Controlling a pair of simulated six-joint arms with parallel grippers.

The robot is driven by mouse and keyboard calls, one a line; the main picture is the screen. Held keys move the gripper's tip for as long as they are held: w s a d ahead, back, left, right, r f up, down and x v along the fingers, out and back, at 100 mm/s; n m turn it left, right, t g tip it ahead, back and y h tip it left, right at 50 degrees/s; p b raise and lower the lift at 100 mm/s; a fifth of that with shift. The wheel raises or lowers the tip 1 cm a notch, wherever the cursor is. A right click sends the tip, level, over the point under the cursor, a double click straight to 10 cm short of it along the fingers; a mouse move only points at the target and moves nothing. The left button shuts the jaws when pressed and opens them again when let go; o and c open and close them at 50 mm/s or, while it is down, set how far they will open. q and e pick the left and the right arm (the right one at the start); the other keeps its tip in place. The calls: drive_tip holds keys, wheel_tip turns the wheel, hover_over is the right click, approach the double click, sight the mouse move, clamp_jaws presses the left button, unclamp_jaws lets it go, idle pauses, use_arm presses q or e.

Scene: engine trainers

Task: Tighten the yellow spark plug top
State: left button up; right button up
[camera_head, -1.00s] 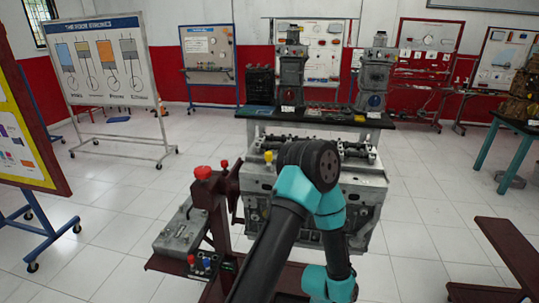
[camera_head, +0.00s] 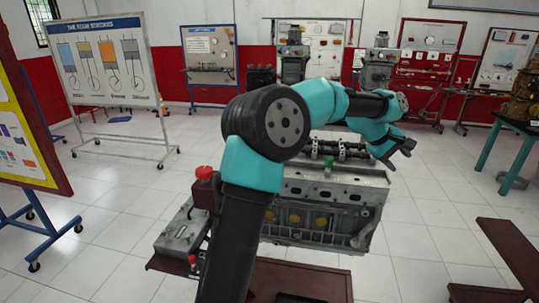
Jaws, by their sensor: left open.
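My left gripper (camera_head: 401,156) is above and beyond the right end of the engine block (camera_head: 335,188), with its fingers apart and nothing visible between them. My left arm rises from the bottom, bends at a large dark joint and reaches right across the block. The yellow spark plug top does not show now; my arm covers the left part of the block top. A green top (camera_head: 328,165) stands on the block, left of my gripper. My right gripper is not in view.
A dark red stand with a red knob (camera_head: 205,173) is left of the block, beside a grey metal part (camera_head: 180,235). A dark red bench (camera_head: 510,255) is at the lower right. A teal-legged table (camera_head: 520,125) stands at the right. Tiled floor is open around the block.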

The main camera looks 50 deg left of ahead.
use_arm(q)
drive_tip(key=s+a+r+n+g+y, duration=0.2)
drive_tip(key=s+a+r+n, duration=0.1)
drive_tip(key=s+a, duration=0.4)
drive_tip(key=s+a+r+n+g+y, duration=0.2)
drive_tip(key=s+a+r+n, duration=0.2)
drive_tip(key=a, duration=1)
drive_tip(key=s+a+r+n+g+y, duration=0.2)
drive_tip(key=s+a+r+n, duration=0.2)
drive_tip(key=s+a+r, duration=0.3)
drive_tip(key=s+a, duration=0.3)
drive_tip(key=s, duration=0.1)
drive_tip(key=shift+s+a+r, duration=0.25)
drive_tip(key=shift+s, duration=0.05)
drive_tip(key=shift+f, duration=0.2)
wheel_tip(320, 180, down, 17)
drive_tip(key=shift+f, duration=0.1)
drive_tip(key=shift+c, duration=0.3)
drive_tip(key=c, duration=0.9)
